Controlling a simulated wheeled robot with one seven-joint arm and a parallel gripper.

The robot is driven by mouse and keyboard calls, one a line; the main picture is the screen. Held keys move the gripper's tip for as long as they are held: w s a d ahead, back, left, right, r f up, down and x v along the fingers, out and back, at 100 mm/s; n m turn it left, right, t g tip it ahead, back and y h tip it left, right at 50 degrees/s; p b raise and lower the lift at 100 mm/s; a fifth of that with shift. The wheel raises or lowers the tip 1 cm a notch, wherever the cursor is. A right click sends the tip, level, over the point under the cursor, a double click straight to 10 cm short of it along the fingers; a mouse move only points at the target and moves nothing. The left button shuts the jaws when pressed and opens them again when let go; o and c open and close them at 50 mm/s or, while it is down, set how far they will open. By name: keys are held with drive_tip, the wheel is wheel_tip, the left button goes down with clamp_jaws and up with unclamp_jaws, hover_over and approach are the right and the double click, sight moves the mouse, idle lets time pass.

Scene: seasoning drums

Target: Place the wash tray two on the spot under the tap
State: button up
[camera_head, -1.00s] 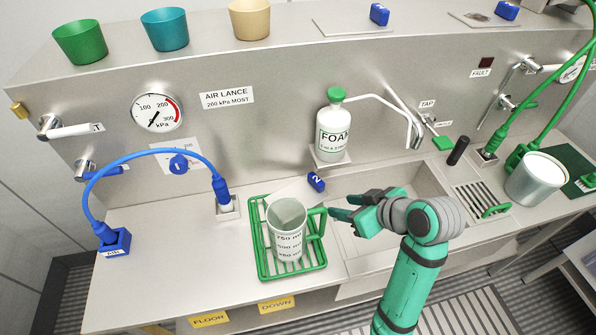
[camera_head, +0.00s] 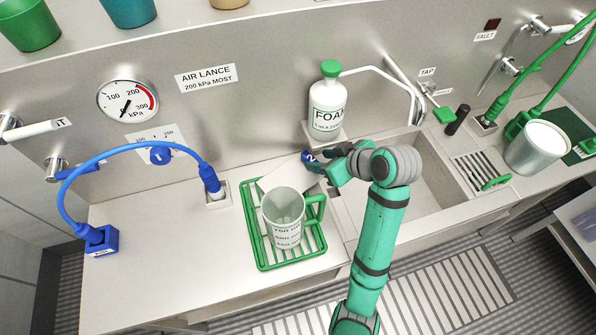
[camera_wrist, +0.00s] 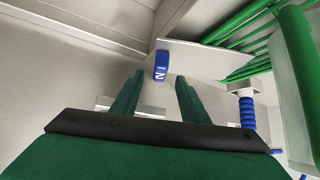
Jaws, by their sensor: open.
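Wash tray two is a thin pale plate (camera_head: 288,178) with a blue block marked 2 (camera_head: 307,157) at its right end. It lies between the green rack and the foam bottle. In the wrist view the block (camera_wrist: 161,64) is just ahead of my open fingers (camera_wrist: 158,82), roughly in line with the gap between them, and the plate (camera_wrist: 205,60) extends right. My gripper (camera_head: 322,166) is open beside the block; I cannot tell whether it touches. The tap (camera_head: 424,108) is over the sink (camera_head: 430,185) at the right; my arm hides part of the sink.
A measuring jug (camera_head: 284,215) stands on the green rack (camera_head: 258,248) just left of my gripper. The foam bottle (camera_head: 326,105) stands behind it. A blue hose (camera_head: 130,150) arches at the left. A metal can (camera_head: 537,148) stands at the right.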

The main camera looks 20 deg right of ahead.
sight(313, 160)
drive_tip(key=shift+x, duration=2.75)
drive_tip(key=shift+w, duration=0.1)
clamp_jaws()
drive_tip(key=shift+s+r, duration=0.1)
drive_tip(key=shift+s, duration=0.1)
